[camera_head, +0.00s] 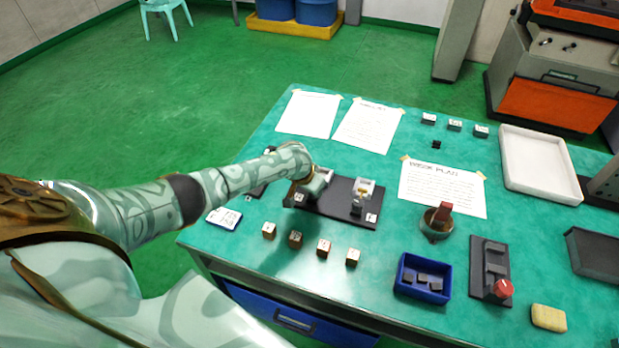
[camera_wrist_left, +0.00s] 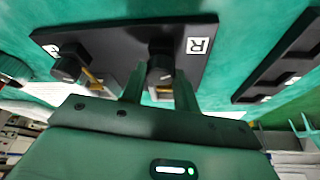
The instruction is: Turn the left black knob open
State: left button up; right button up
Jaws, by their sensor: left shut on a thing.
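A black plate (camera_head: 332,210) lies on the green table in the head view, with a white label near each end. My left gripper (camera_head: 314,187) is over the plate's left end and hides the left black knob there. In the left wrist view my left gripper (camera_wrist_left: 158,88) has its two green fingers on either side of a black knob (camera_wrist_left: 160,66), shut on it. A white label reading R (camera_wrist_left: 200,46) is beside that knob. The other black knob (camera_wrist_left: 70,68) stands apart from the fingers; it also shows in the head view (camera_head: 357,208). My right gripper is not in view.
Several small labelled blocks (camera_head: 296,239) stand in front of the plate. Paper sheets (camera_head: 367,127) lie behind. Bare table lies between them.

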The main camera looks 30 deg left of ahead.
pick_arm(q)
jog(key=n+p, duration=0.1)
jog(key=n+y+p, duration=0.1)
jog(key=n, duration=0.1)
jog(key=shift+d+r+p, duration=0.2)
jog(key=shift+p, duration=0.15)
jog(key=shift+f+n+y+p, duration=0.1)
jog(key=shift+n+y+p, duration=0.35)
jog(key=shift+n, duration=0.35)
jog(key=shift+d+n+y, duration=0.1)
jog(key=shift+n+y, duration=0.15)
jog(key=shift+n, duration=0.75)
jog(key=shift+w+f+n+g+y, duration=0.15)
jog(key=shift+n+g+y, duration=0.3)
jog(key=shift+n, duration=0.75)
jog(key=shift+n+g+y+b, duration=0.45)
jog(key=shift+n+g+b, duration=0.15)
jog(key=shift+n, duration=1.2)
jog(key=o, duration=1)
jog(key=shift+c, duration=0.2)
